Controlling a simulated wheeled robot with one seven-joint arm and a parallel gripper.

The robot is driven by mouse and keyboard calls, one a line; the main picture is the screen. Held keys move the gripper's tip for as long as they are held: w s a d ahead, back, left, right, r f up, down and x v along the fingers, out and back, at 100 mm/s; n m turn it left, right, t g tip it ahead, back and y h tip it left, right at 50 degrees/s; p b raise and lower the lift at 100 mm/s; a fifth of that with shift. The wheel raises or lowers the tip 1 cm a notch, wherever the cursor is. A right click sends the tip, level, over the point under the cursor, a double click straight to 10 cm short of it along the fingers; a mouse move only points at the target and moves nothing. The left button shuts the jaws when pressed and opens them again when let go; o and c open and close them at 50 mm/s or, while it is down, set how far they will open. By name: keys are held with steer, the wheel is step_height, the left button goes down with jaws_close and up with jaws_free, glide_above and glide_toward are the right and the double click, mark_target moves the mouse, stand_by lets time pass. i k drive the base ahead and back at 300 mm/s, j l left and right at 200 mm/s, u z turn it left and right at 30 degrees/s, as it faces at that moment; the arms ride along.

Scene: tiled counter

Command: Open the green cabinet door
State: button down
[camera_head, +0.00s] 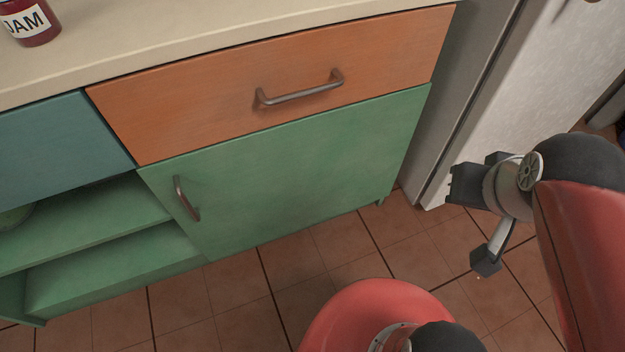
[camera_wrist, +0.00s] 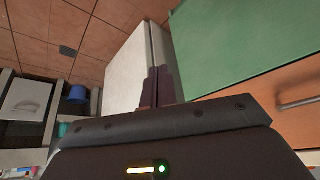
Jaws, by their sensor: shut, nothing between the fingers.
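The green cabinet door (camera_head: 290,170) is closed, below the orange drawer. Its curved metal handle (camera_head: 186,198) is upright near the door's left edge. My gripper (camera_head: 455,185) is right of the door, in front of the pale appliance side, well apart from the handle. In the wrist view, the shut, empty fingers (camera_wrist: 158,87) point toward the pale panel, and the green door (camera_wrist: 245,40) shows at the upper right. The door's handle does not show in the wrist view.
The orange drawer (camera_head: 270,85) has a horizontal handle (camera_head: 300,91). Open green shelves (camera_head: 110,262) lie left of the door, under a teal front (camera_head: 60,145). A jam jar (camera_head: 30,22) stands on the counter (camera_head: 190,32). A white panel (camera_head: 520,90) stands at right. Tiled floor (camera_head: 240,300) is clear before the door.

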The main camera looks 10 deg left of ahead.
mark_target(236, 194)
steer(key=u, duration=0.45)
steer(key=i+l+u, duration=0.1)
steer(key=u, duration=0.4)
steer(key=l+u, duration=0.15)
steer(key=u, duration=0.3)
steer(key=l+u, duration=0.1)
steer(key=u, duration=0.35)
